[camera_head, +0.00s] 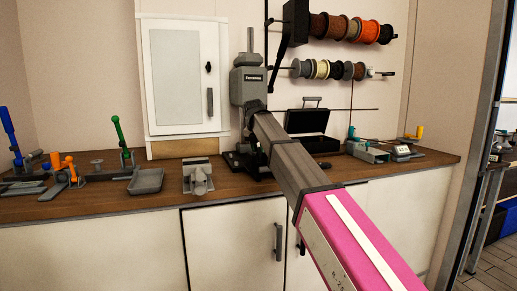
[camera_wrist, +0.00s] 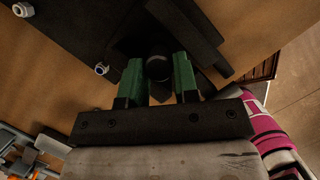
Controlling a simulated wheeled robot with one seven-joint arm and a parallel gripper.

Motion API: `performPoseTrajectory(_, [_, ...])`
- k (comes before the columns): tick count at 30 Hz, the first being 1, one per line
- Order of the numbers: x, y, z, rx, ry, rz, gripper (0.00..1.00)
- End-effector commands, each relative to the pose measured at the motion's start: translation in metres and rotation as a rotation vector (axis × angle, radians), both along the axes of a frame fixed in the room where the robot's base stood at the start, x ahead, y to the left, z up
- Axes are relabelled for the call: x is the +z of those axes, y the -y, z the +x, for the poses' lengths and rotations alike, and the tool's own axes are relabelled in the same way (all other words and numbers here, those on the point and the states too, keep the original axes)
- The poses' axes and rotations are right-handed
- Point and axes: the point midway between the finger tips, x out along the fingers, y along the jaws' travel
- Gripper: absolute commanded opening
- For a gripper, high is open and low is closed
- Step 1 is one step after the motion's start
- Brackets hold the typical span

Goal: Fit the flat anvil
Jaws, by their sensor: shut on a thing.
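My gripper (camera_wrist: 158,85) has green fingers. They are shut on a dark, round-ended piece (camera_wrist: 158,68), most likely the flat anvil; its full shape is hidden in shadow. In the head view, my arm reaches to the grey bench press (camera_head: 250,85) on the wooden counter, and the gripper is hidden behind the arm at the press's lower part. In the wrist view, dark press parts (camera_wrist: 195,30) lie right beyond the fingertips. I cannot tell whether the held piece touches the press or is seated in it.
A grey vise-like fixture (camera_head: 197,178) stands left of the press. An open black case (camera_head: 308,125) is behind to the right. Thread spools (camera_head: 335,70) hang above.

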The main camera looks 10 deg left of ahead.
Motion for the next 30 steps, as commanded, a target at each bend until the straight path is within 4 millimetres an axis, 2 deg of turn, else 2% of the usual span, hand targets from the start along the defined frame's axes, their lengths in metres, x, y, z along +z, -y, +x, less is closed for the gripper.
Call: performPoseTrajectory(30, [0.092, 0.000, 0.002, -0.003, 0.004, 0.000, 0.01])
